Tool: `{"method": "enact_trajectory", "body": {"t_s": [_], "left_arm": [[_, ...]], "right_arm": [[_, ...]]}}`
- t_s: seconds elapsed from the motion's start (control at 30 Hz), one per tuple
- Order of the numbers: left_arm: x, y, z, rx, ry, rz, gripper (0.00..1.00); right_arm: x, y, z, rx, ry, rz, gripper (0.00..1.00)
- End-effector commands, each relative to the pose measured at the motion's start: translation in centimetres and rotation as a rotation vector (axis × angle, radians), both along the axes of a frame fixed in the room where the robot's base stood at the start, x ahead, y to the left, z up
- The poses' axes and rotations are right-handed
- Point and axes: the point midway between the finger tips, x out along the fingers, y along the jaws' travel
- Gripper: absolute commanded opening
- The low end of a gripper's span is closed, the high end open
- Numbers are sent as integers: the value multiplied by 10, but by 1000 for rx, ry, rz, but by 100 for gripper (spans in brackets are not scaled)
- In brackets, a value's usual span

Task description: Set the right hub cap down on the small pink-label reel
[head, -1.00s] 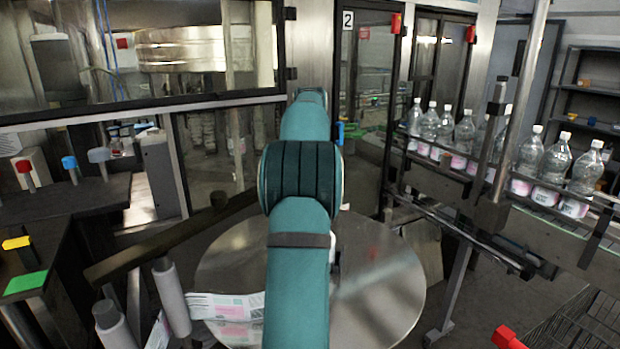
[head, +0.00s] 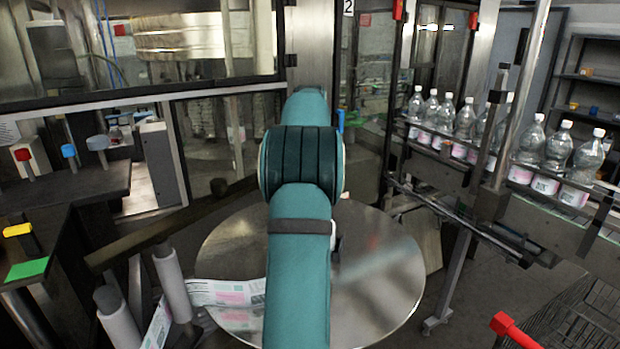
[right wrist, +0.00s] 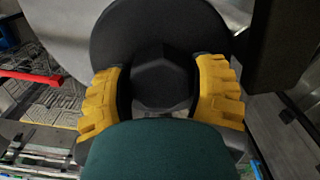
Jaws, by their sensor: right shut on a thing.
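The right hub cap (right wrist: 162,78), a black round disc with a faceted knob, is in the right wrist view. My right gripper (right wrist: 163,92) is shut on its knob, with one yellow finger on each side. A teal arm of mine crosses the middle of the head view and hides part of the scene. I cannot make out the small pink-label reel in either view. A label strip with pink patches (head: 225,292) runs behind the arm over a large round metal plate (head: 385,290). My left gripper is not in view.
Grey rollers (head: 172,283) stand left of the plate. A dark bench (head: 75,185) with coloured knobs is at the left. Several clear bottles (head: 465,118) line a conveyor (head: 545,215) at the right. A dark cart with a red handle end (head: 503,323) is at lower right.

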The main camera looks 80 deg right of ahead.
Motion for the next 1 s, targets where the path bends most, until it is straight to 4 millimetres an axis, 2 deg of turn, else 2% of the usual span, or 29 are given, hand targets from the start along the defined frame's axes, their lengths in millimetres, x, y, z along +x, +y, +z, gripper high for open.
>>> {"method": "enact_trajectory", "body": {"t_s": [0.47,1.0], "left_arm": [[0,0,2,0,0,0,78],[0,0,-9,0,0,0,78]], "right_arm": [[0,1,0,-2,0,0,17],[1,1,-19,-1,0,0,17]]}}
